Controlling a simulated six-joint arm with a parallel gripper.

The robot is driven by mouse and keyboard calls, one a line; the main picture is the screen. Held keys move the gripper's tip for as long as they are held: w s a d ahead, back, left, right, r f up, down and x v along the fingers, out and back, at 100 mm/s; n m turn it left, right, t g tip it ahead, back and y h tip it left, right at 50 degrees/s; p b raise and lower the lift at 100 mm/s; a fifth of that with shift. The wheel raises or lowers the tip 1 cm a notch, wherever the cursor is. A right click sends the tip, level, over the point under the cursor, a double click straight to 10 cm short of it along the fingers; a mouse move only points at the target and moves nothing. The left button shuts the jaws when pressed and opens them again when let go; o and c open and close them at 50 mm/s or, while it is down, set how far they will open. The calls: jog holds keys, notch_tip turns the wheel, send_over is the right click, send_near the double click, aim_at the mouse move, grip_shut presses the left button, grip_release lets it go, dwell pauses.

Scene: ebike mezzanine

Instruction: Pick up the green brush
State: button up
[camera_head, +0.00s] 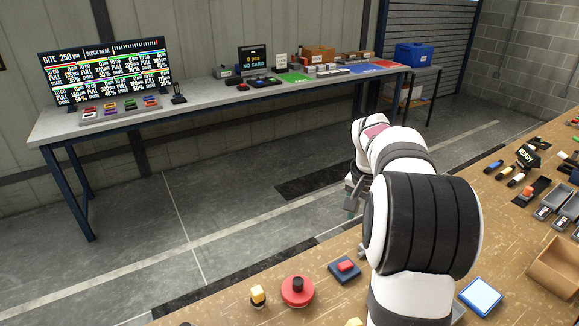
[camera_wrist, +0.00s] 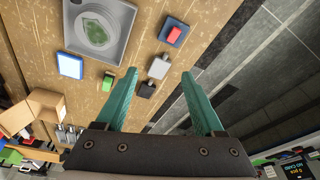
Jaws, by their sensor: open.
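I cannot make out a clear green brush. A green, roughly oval thing (camera_wrist: 97,30) lies in a grey tray (camera_wrist: 72,42) at the top of the wrist view; I cannot tell whether it is the brush. In the head view my arm hides most of that area. My gripper (camera_wrist: 159,77) is open with teal fingers apart, and nothing is held between them. In the head view my gripper (camera_head: 352,195) is partly hidden behind the arm, beyond the workbench's far edge.
The wooden bench holds a red round piece (camera_head: 297,292), a red button on a blue base (camera_head: 345,269), a blue-edged pad (camera_head: 481,296) and an open wooden box (camera_head: 556,264). Several small tools lie at right. Across the floor stands a long grey table (camera_head: 200,106) with screens.

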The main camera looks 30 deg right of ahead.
jog(key=s+d+f+m+g+h, duration=0.15)
jog(key=s+d+f, duration=0.25)
jog(key=d, duration=0.7)
jog(key=s+d+f+m+h, duration=0.1)
jog(key=s+d+f+m, duration=0.25)
jog(key=d, duration=0.75)
jog(key=shift+n, duration=0.5)
jog(key=x, duration=1.5)
jog(key=shift+s+a+f, duration=0.15)
jog(key=shift+f, duration=0.1)
jog(key=shift+y, duration=0.25)
jog(key=shift+c, duration=0.3)
grip_shut()
